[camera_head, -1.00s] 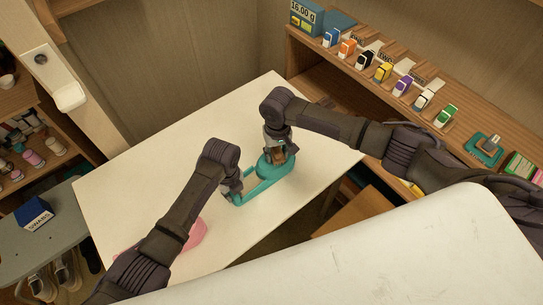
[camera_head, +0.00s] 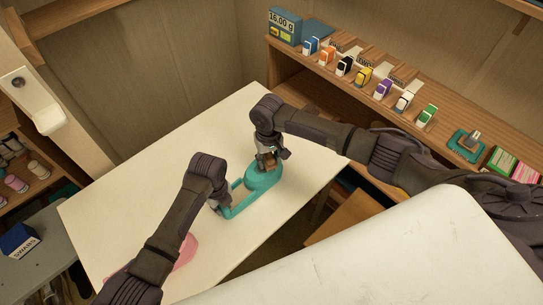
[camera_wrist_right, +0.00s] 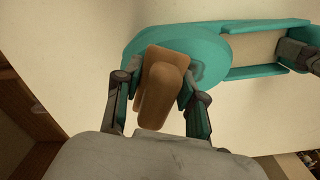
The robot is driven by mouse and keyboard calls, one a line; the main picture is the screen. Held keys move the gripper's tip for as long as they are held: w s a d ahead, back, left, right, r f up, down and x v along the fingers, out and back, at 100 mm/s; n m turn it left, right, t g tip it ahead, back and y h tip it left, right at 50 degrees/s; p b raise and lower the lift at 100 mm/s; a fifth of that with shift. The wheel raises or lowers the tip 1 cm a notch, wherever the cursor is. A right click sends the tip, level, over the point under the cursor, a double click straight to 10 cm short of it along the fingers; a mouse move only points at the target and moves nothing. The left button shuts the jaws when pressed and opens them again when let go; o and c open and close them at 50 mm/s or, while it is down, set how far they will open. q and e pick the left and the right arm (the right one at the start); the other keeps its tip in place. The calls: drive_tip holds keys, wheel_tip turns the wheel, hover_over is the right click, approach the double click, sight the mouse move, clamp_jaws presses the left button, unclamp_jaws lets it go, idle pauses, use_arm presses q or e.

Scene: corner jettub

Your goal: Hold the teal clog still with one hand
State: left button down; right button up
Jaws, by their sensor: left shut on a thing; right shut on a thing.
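The teal clog (camera_head: 264,176) lies on the white table, with a broad rounded end and a long open frame toward my left arm. It also shows in the right wrist view (camera_wrist_right: 215,47). My left gripper (camera_head: 222,207) is shut on the frame's near end; its tips also show in the wrist view (camera_wrist_right: 298,55). My right gripper (camera_head: 268,160) is shut on a brown block (camera_wrist_right: 163,85) at the clog's rounded end. I cannot tell whether the block touches the clog or is set in it.
The white table (camera_head: 130,205) is mostly clear around the clog. A pink item (camera_head: 184,252) lies partly behind my left arm. A blue swab box (camera_head: 18,240) stands at the left.

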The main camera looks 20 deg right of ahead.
sight(256, 176)
drive_tip(key=shift+s+a+f, duration=0.1)
drive_tip(key=shift+s+a, duration=0.3)
drive_tip(key=shift+a, duration=0.45)
drive_tip(key=shift+s+a+r, duration=0.1)
drive_tip(key=shift+s+a, duration=0.25)
drive_tip(key=shift+a, duration=0.5)
drive_tip(key=shift+s+a+f, duration=0.1)
drive_tip(key=shift+s+a, duration=0.3)
drive_tip(key=shift+a, duration=0.45)
drive_tip(key=shift+r, duration=3.05)
drive_tip(key=shift+r, duration=0.1)
wheel_tip(256, 176, up, 3)
drive_tip(key=shift+f, duration=0.1)
drive_tip(key=shift+f, duration=3.45)
drive_tip(key=shift+f, duration=1.05)
